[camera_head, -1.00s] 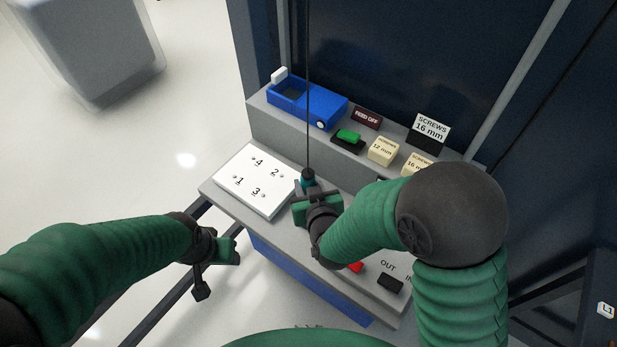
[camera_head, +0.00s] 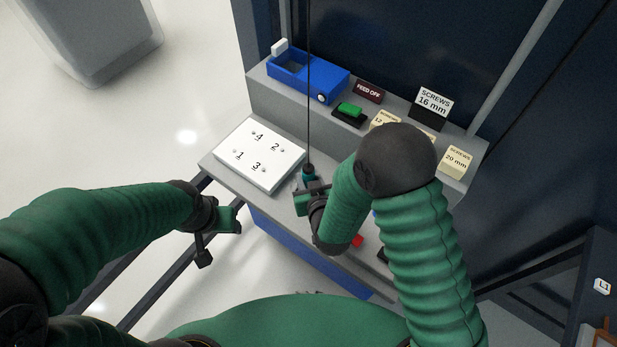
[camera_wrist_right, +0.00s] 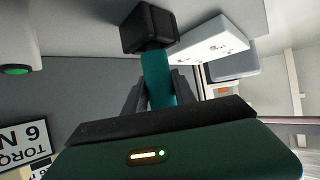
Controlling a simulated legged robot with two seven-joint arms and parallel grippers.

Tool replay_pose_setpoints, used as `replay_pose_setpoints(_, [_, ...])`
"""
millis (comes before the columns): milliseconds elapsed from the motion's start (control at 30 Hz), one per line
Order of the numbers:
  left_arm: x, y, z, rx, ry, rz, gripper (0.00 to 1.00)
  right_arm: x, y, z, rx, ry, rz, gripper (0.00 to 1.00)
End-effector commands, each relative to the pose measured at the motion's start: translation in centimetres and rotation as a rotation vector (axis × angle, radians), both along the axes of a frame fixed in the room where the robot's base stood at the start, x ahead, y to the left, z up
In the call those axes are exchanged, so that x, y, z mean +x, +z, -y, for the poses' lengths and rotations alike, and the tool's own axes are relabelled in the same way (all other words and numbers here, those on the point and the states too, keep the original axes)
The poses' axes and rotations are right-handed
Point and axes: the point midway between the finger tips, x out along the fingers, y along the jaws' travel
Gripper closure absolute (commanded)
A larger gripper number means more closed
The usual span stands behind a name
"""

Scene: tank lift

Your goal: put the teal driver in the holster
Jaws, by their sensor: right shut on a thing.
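The teal driver (camera_head: 308,172) is at the lower end of a thin dark cable, above the workbench's front part. My right gripper (camera_head: 308,192) is shut on it. In the right wrist view the driver's teal body (camera_wrist_right: 158,78) sits between the fingers, with a black block-shaped end (camera_wrist_right: 149,28) beyond. My left gripper (camera_head: 222,238) is open and empty, left of the bench and apart from everything. I cannot make out the holster; my right arm covers part of the bench's right side.
A white plate (camera_head: 258,178) with numbered holes 1 to 4 lies left of the driver. A blue tray (camera_head: 335,85), a FEED OFF sign (camera_head: 368,91), a green-topped switch (camera_head: 350,108) and screw boxes (camera_head: 455,162) stand on the raised back shelf. The vertical cable (camera_head: 308,120) rises from the driver.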

Motion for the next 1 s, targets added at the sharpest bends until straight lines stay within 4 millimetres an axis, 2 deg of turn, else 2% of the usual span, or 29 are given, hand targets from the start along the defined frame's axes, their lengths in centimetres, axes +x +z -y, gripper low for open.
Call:
replay_pose_setpoints(33, [0.0, -0.2, 0.0, 0.0, 0.0, 0.0, 0.46, 0.0, -0.3, 0.0, 0.0, 0.0, 0.0, 0.67])
replay_pose_setpoints(200, [0.0, -0.1, 0.0, 0.0, 0.0, 0.0, 0.46, 0.0, -0.1, 0.0, 0.0, 0.0, 0.0, 0.46])
replay_pose_setpoints(533, [0.0, 0.4, 0.0, 0.0, 0.0, 0.0, 0.46, 0.0, 0.4, 0.0, 0.0, 0.0, 0.0, 0.46])
replay_pose_setpoints(667, [0.0, 0.1, 0.0, 0.0, 0.0, 0.0, 0.46, -1.7, 1.1, 0.3, 0.0, 0.002, -0.001, 0.46])
replay_pose_setpoints(800, [0.0, 0.1, 0.0, 0.0, 0.0, 0.0, 0.46, -5.0, 2.9, 1.1, 0.0, 0.004, 0.0, 0.46])
replay_pose_setpoints(833, [0.0, 0.8, 0.0, 0.0, 0.0, -0.001, 0.46, -5.7, 3.7, 1.4, -0.002, 0.003, -0.002, 0.46])
replay_pose_setpoints(867, [-0.1, 2.6, 0.0, 0.0, 0.0, -0.002, 0.46, -6.3, 4.6, 1.5, -0.004, 0.002, -0.007, 0.46])
replay_pose_setpoints(1000, [0.0, 6.1, 0.0, 0.0, 0.0, 0.001, 0.46, -8.4, 5.7, 2.1, -0.004, 0.0, -0.008, 0.46])
